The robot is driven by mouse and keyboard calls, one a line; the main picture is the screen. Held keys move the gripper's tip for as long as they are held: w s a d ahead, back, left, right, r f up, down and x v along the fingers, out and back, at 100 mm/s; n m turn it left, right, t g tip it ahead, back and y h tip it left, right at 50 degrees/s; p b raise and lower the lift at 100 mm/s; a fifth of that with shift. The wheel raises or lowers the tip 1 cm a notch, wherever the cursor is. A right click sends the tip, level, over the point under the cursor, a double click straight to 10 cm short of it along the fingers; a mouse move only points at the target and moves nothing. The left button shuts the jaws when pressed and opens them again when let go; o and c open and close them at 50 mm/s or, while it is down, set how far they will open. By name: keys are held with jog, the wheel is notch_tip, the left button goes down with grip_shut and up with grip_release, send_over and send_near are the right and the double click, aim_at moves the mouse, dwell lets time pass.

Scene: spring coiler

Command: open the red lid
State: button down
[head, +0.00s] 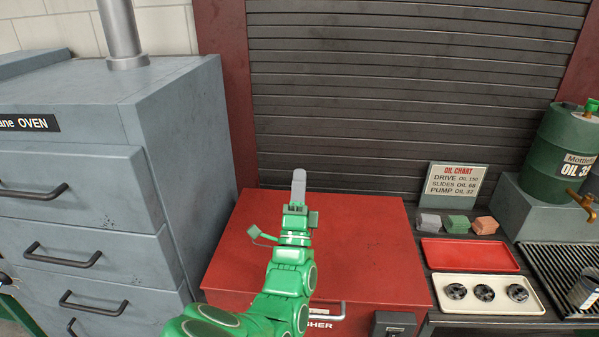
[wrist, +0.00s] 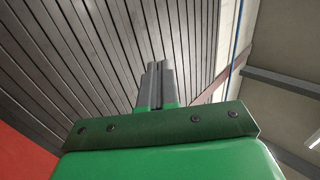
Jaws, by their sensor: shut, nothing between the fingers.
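The red lid (head: 362,232) is the flat top of a red box below the dark slatted shutter. It lies flat and looks closed. A silver handle (head: 330,312) shows at the box's front edge, partly hidden behind my green arm. My gripper (head: 298,180) is shut and empty, its grey fingers pointing up in front of the shutter. In the head view it overlaps the rear part of the lid; its height above the lid is hard to tell. In the wrist view the shut fingers (wrist: 157,85) point at the shutter, with a red surface at the lower left.
A grey oven (head: 190,150) with drawers stands close on the left. On the right are a red tray (head: 470,256), a cream tray (head: 462,300) with round parts, an oil chart sign (head: 453,184) and a green oil drum (head: 560,150). A black box (head: 393,323) sits at the front.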

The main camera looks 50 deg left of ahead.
jog(key=shift+x, duration=1.25)
dwell(1.0)
